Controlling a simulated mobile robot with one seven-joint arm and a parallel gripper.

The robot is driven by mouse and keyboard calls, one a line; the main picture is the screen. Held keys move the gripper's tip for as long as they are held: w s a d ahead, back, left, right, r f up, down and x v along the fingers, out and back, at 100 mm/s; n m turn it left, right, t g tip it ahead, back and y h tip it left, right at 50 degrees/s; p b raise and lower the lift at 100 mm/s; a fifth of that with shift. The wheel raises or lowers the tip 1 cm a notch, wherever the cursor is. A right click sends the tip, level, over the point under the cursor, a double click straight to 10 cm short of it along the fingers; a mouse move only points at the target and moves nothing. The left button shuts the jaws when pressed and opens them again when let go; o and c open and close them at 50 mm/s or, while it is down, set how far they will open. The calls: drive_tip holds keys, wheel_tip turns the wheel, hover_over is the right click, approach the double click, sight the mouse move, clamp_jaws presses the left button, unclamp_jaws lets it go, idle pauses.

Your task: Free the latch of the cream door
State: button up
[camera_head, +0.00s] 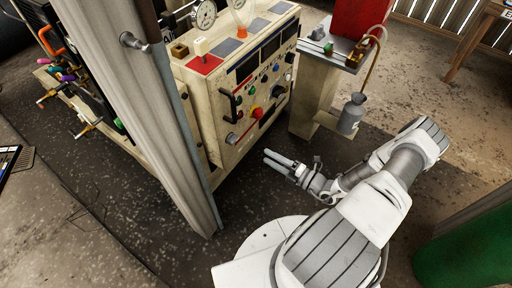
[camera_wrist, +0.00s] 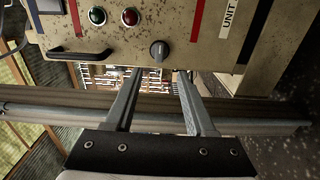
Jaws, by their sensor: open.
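The cream door panel (camera_head: 222,120) is on the front of the cream cabinet and appears closed. It also spans the top of the wrist view (camera_wrist: 120,25). It carries a black bar handle (camera_head: 233,105), which shows at left in the wrist view (camera_wrist: 80,54). My gripper (camera_head: 270,157) is open and empty, low in front of the cabinet. In the wrist view its fingertips (camera_wrist: 160,74) lie just below the knob, one to each side, apparently apart from it.
Green (camera_wrist: 97,16) and red (camera_wrist: 130,17) buttons sit above the knob. A grey post (camera_head: 165,110) stands left of the cabinet. A pedestal with a grey bottle (camera_head: 351,115) stands at right.

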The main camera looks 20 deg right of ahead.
drive_tip(key=shift+v, duration=2.2)
drive_tip(key=w+a+r+n+g+y+p, duration=0.1)
drive_tip(key=a+r+n+g, duration=0.1)
drive_tip(key=r+n+g, duration=0.5)
drive_tip(key=w+a+r+n+g+y, duration=0.1)
drive_tip(key=a+r+n+g, duration=0.15)
drive_tip(key=r+n, duration=0.75)
drive_tip(key=s+a+r+n+g+h, duration=0.1)
drive_tip(key=s+a+r+n+h, duration=0.25)
drive_tip(key=r+n, duration=0.45)
drive_tip(key=s+a+r+n+g+h+p, duration=0.1)
drive_tip(key=s+a+r+n+h, duration=0.2)
drive_tip(key=r+n, duration=0.6)
drive_tip(key=s+a+r+n+g+h, duration=0.1)
drive_tip(key=s+a+r+n+h, duration=0.1)
drive_tip(key=a+r+n+h, duration=0.45)
drive_tip(key=s+d+r+n+t+b, duration=0.2)
drive_tip(key=s+d+r+n+t, duration=0.2)
drive_tip(key=s+d+r+n, duration=0.15)
wheel_tip(320, 180, up, 18)
drive_tip(key=n+p, duration=0.1)
drive_tip(key=p, duration=1.8)
drive_tip(key=shift+s+d, duration=0.25)
drive_tip(key=shift+s, duration=0.2)
